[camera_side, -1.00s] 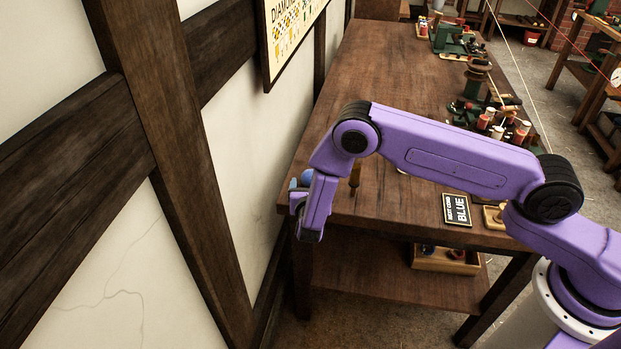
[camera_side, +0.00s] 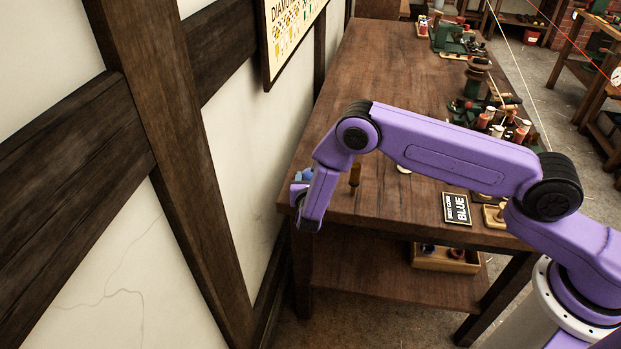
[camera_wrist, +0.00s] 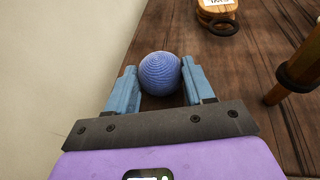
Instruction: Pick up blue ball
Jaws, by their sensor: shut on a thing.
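The blue ball (camera_wrist: 160,73), wound like twine, sits between the two blue fingers of my gripper (camera_wrist: 160,88) in the wrist view, with the fingers against its sides. My gripper is shut on it. In the side view my gripper (camera_side: 303,180) is at the left end of the bench, near the wall. There the ball is mostly hidden and hard to tell from the blue fingers. I cannot tell whether the ball touches the bench.
The wooden bench (camera_side: 375,100) runs along the wall. A wooden-handled tool (camera_side: 355,174) stands close right of my gripper. Several spools (camera_side: 500,125) stand at the right side.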

